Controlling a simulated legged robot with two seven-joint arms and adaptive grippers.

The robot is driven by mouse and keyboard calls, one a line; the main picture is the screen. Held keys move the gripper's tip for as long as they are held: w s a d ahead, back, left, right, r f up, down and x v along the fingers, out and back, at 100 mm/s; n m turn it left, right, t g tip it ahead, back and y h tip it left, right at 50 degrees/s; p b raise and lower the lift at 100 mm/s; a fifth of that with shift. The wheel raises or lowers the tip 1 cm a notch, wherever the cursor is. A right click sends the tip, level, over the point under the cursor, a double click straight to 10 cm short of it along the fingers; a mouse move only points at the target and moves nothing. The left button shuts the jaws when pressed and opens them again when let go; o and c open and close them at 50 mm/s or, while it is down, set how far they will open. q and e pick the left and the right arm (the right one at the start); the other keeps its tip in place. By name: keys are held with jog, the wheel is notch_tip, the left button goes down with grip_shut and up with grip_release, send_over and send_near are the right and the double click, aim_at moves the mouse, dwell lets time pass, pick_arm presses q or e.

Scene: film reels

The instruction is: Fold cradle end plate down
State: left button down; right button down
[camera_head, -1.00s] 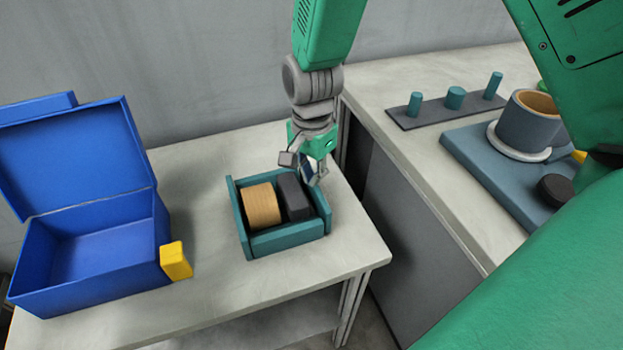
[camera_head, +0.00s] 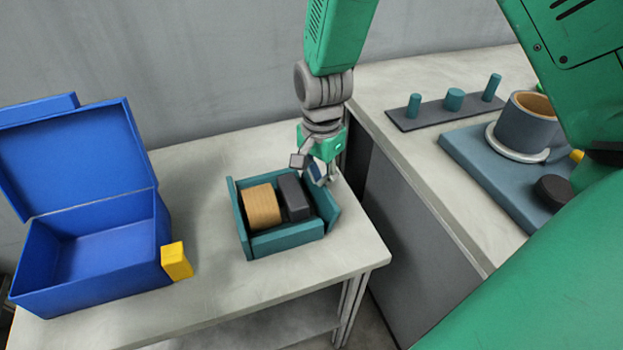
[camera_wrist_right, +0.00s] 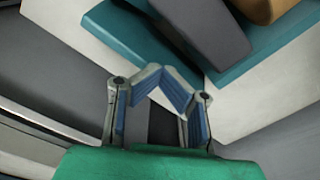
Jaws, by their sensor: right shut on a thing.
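The teal cradle (camera_head: 285,242) stands on the near table and holds a tan roll (camera_head: 262,205) and a dark grey block (camera_head: 294,198). Its right-hand end plate (camera_head: 329,214) leans outward to the right. In the right wrist view, the end plate (camera_wrist_right: 122,32) is a teal slab beside the fingertips. My right gripper (camera_head: 322,180) is at the back part of this plate. Its blue-padded fingers (camera_wrist_right: 168,76) come together at the tips, shut on the plate's edge; the exact contact is hard to see. My left gripper is not in view.
An open blue box (camera_head: 90,250) with a yellow block (camera_head: 176,261) at its corner stands left. Right of a gap, a higher counter (camera_head: 410,75) bears a pegged strip (camera_head: 435,113) and a blue-grey base (camera_head: 480,165) with a cup-like part (camera_head: 525,125). The table's front right corner is clear.

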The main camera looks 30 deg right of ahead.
jog(key=shift+s+d+f, duration=0.2)
jog(key=shift+d, duration=0.2)
jog(key=shift+s+d+f, duration=0.15)
jog(key=shift+d+f, duration=0.05)
jog(key=shift+d, duration=0.35)
notch_tip(320, 180, up, 8)
jog(key=p, duration=0.9)
jog(key=shift+w, duration=0.1)
